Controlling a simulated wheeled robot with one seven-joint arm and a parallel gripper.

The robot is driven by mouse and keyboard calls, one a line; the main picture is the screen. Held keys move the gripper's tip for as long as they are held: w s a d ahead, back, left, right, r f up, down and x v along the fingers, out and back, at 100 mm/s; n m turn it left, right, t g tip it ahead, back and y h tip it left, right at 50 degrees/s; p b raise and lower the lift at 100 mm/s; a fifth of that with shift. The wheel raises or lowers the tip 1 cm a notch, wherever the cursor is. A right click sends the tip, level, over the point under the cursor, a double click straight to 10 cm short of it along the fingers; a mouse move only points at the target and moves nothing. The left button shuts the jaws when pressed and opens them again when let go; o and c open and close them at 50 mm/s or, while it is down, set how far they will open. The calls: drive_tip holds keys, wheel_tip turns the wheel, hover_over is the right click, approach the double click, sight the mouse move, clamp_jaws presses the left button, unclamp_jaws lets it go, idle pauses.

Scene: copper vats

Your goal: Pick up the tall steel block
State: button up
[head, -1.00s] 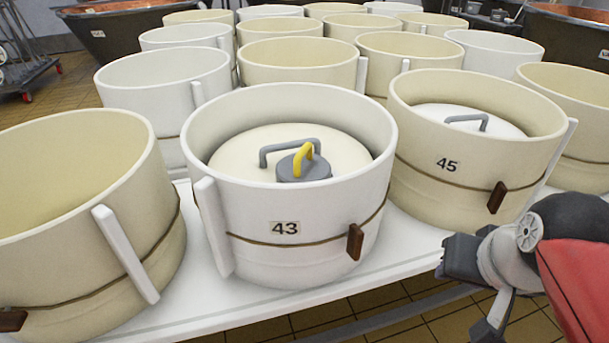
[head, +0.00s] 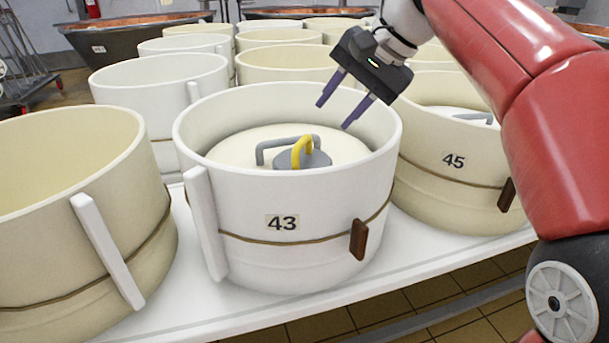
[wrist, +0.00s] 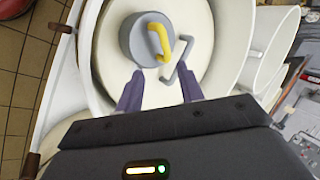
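A squat round grey weight with a yellow handle (head: 302,155) sits on the cream lid (head: 235,150) inside the white mould marked 43 (head: 320,215). A grey bar handle (head: 262,150) on the lid stands beside it. The weight also shows in the wrist view (wrist: 138,42), beyond the fingertips. My gripper (head: 333,115) is open and empty, tilted down above the right inner side of mould 43, apart from the weight. In the wrist view its fingers (wrist: 160,72) are spread over the lid. I see nothing clearly a tall block; the weight is the only loose metal piece on this lid.
Mould 45 (head: 455,185) stands close on the right, with a lid and grey handle in it. An empty cream mould (head: 75,200) stands on the left. More moulds crowd behind. The white table (head: 290,302) has a narrow bare front strip.

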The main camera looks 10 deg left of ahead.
sight(304, 139)
drive_tip(key=x, duration=0.2)
drive_tip(key=b+x, duration=0.1)
drive_tip(key=x, duration=0.2)
drive_tip(key=a+b+x, duration=0.1)
drive_tip(key=x, duration=0.2)
drive_tip(key=shift+s+r, duration=0.2)
drive_tip(key=shift+r, duration=0.05)
clamp_jaws()
idle(1.0)
drive_tip(key=shift+r, duration=0.15)
